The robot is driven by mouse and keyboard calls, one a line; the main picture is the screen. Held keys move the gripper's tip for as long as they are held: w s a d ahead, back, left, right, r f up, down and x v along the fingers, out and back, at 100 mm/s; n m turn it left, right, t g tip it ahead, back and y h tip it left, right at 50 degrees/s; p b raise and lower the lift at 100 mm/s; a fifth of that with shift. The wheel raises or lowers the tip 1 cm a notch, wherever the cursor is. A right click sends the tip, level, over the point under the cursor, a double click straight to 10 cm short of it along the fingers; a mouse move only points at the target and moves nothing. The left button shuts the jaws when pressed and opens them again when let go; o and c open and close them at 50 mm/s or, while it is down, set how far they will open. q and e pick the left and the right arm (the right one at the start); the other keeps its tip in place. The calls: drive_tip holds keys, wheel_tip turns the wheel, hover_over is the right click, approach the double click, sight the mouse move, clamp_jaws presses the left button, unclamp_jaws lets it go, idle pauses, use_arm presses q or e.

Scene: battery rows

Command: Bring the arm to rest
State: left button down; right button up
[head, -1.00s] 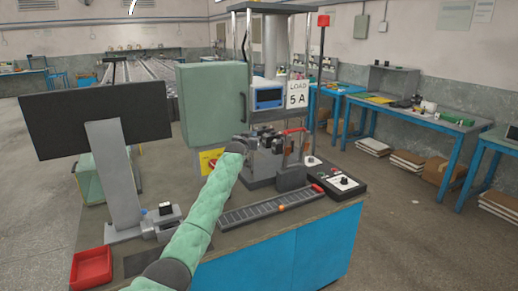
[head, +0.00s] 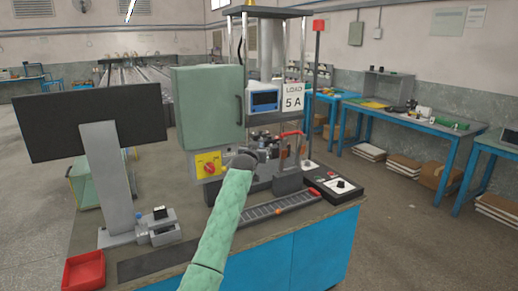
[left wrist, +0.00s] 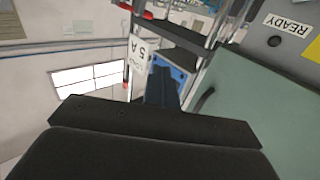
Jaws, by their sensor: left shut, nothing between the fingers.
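My left arm (head: 228,215), in a green padded sleeve, reaches up from the bottom over the workbench in the head view. Its dark wrist end (head: 243,162) is in front of the test fixture (head: 288,180), and the fingers are hard to make out there. In the left wrist view my left gripper (left wrist: 163,85) is shut and empty, pointing toward the test stand with the "LOAD 5 A" sign. My right gripper is in neither view.
A green cabinet (head: 207,105) with a yellow-red switch (head: 208,164) below stands behind the arm. The monitor (head: 90,122) and red tray (head: 84,270) are on the left. A slotted rail (head: 265,212) and control box (head: 335,184) are on the right. The sign (head: 293,97) hangs above.

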use_arm(q)
drive_tip(key=s+a+r+g+y, duration=0.1)
drive_tip(key=s+a+r+g, duration=0.15)
drive_tip(key=s, duration=0.55)
drive_tip(key=s+a+r+g+y, duration=0.1)
drive_tip(key=s+a+r+g, duration=0.15)
drive_tip(key=s, duration=0.55)
drive_tip(key=s+a+f+g, duration=0.3)
drive_tip(key=s+f, duration=1.2)
drive_tip(key=s, duration=0.5)
drive_tip(key=s+a+f+n+g+y, duration=0.1)
drive_tip(key=s+a+f+g, duration=0.2)
drive_tip(key=s+f, duration=1.3)
drive_tip(key=s+a+f+g+y, duration=0.1)
drive_tip(key=s+a+f+g, duration=0.3)
drive_tip(key=s+f, duration=1.1)
drive_tip(key=s+a, duration=0.3)
drive_tip(key=s, duration=0.8)
drive_tip(key=shift+a+f+n, duration=0.25)
drive_tip(key=shift+a+n, duration=0.05)
drive_tip(key=shift+a, duration=0.05)
drive_tip(key=shift+s, duration=0.1)
